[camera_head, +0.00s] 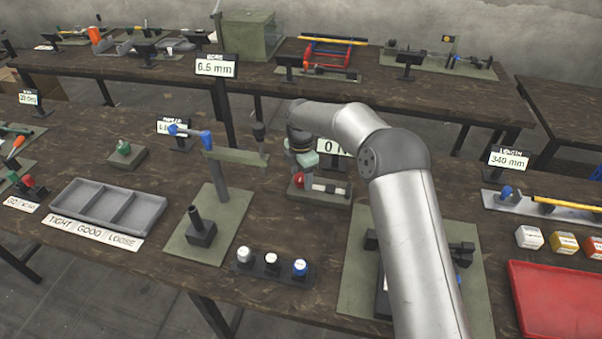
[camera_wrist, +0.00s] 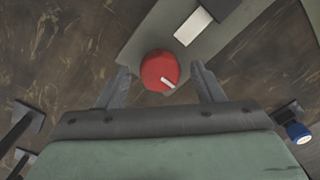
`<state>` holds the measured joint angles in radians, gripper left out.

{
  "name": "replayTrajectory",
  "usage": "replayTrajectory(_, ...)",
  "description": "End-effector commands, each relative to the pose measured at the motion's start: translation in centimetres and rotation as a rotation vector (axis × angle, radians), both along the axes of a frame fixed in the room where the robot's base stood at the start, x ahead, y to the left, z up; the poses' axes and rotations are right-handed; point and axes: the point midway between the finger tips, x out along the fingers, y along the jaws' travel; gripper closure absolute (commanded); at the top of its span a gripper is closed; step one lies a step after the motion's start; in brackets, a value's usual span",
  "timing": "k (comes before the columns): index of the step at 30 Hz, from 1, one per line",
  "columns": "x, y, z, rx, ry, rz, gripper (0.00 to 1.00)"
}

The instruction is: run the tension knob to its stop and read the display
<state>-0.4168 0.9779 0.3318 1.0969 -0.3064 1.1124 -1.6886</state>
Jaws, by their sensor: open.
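The red knob (camera_head: 299,181) sits at the left end of a small grey-green base (camera_head: 318,201) in the middle of the front bench. In the wrist view the knob (camera_wrist: 158,72) is round, with a white pointer mark towards its lower right. My gripper (camera_head: 303,168) is over the knob, pointing down. In the wrist view my gripper (camera_wrist: 161,70) is open, one finger either side of the knob, with gaps showing. Behind the arm stands a display (camera_head: 327,146); a "0" and part of another character show, and my arm hides the rest.
A green post with a blue handle (camera_head: 205,138) stands left of the knob. Three capped pieces (camera_head: 271,263) stand in front of it. A grey sorting tray (camera_head: 108,205) lies at left, a red tray (camera_head: 560,300) at right. A "340 mm" display (camera_head: 509,160) stands farther right.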

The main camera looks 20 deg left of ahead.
Motion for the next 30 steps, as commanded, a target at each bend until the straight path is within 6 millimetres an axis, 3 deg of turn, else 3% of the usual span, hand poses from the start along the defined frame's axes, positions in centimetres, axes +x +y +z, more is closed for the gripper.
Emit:
replayTrajectory(2, 0.0, 0.0, 0.01, 0.0, 0.0, 0.0, 0.42)
replayTrajectory(6, 0.0, 0.0, 0.03, 0.0, 0.0, 0.0, 0.81)
replayTrajectory(7, 0.0, 0.0, 0.03, 0.0, 0.0, 0.0, 0.84)
replayTrajectory(19, 0.01, 0.01, -0.02, 0.001, -0.001, -0.058, 0.84)
replayTrajectory(30, 0.04, 0.0, -0.03, 0.002, -0.001, -0.336, 0.84)
